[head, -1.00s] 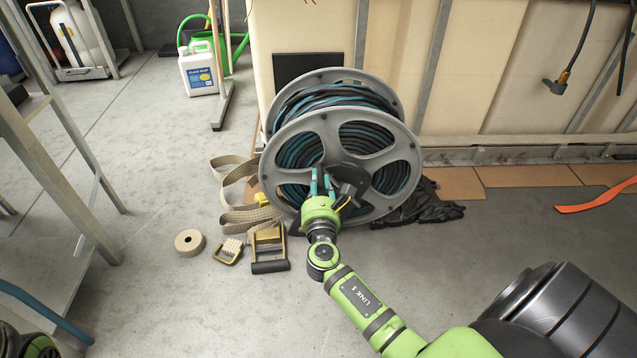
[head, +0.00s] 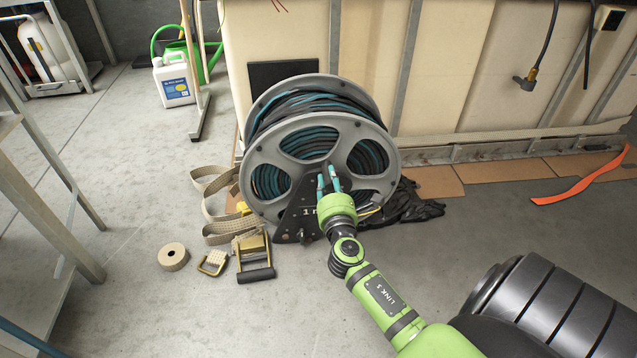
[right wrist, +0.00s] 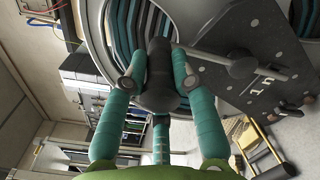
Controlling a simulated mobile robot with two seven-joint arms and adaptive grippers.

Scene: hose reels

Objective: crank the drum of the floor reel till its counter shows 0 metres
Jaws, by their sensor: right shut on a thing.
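The floor reel (head: 362,128) is a grey drum wound with dark and teal hose, standing on the floor in front of the cream tank. A dark plate on its near side carries the counter (head: 312,211), which reads 1 m; the reading also shows sideways in the right wrist view (right wrist: 262,91). My right gripper (head: 328,180) is at the lower front of the drum. In the right wrist view its teal fingers are shut on the black crank handle (right wrist: 159,52), one on each side. The crank arm (right wrist: 215,60) runs right from there to the plate. My left gripper is out of view.
A strap with a ratchet (head: 253,256) and a tape roll (head: 173,257) lie left of the reel. Black crumpled sheeting (head: 415,205) lies right of it. A metal rack (head: 45,170) stands at the left. An orange strap (head: 580,185) lies at the right.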

